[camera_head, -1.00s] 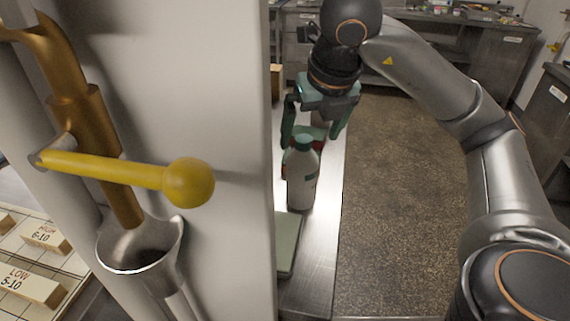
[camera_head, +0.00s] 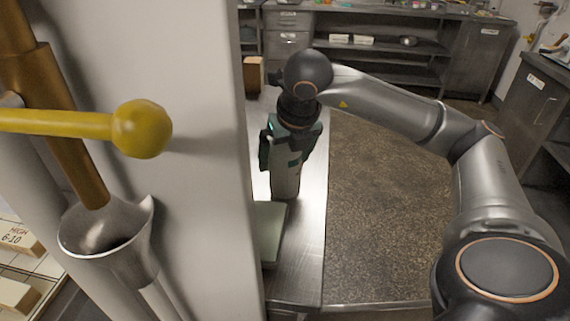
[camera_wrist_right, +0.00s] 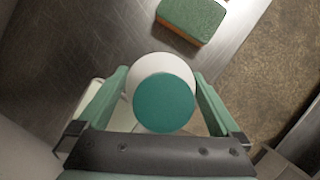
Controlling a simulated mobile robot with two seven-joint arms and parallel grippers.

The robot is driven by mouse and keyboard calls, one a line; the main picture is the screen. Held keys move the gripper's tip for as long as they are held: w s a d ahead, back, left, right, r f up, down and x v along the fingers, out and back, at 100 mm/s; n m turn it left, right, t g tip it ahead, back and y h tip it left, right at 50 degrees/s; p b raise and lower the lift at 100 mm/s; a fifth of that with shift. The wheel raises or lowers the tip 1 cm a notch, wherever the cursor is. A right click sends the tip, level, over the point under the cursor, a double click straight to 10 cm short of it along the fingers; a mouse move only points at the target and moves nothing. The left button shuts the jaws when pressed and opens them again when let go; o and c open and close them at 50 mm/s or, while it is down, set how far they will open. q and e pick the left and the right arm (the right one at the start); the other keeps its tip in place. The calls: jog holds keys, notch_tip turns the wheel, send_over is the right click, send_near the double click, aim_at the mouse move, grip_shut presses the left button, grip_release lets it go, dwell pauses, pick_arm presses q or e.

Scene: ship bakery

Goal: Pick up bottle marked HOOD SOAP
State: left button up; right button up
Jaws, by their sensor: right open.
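My right gripper (camera_head: 288,160) is lowered over the bottle from above. In the right wrist view its open fingers (camera_wrist_right: 163,98) stand on either side of the bottle. The gripper hides the bottle's top in the head view. My left gripper is not in view.
A green and orange sponge (camera_wrist_right: 191,20) lies on the counter near the bottle. A pale green flat board (camera_head: 268,232) lies on the steel counter (camera_head: 300,250) in front. A grey wall panel (camera_head: 205,200) with a yellow-knobbed lever (camera_head: 142,128) stands close on the left.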

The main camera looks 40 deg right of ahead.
jog(key=shift+c, duration=0.4)
grip_shut()
dwell(0.4)
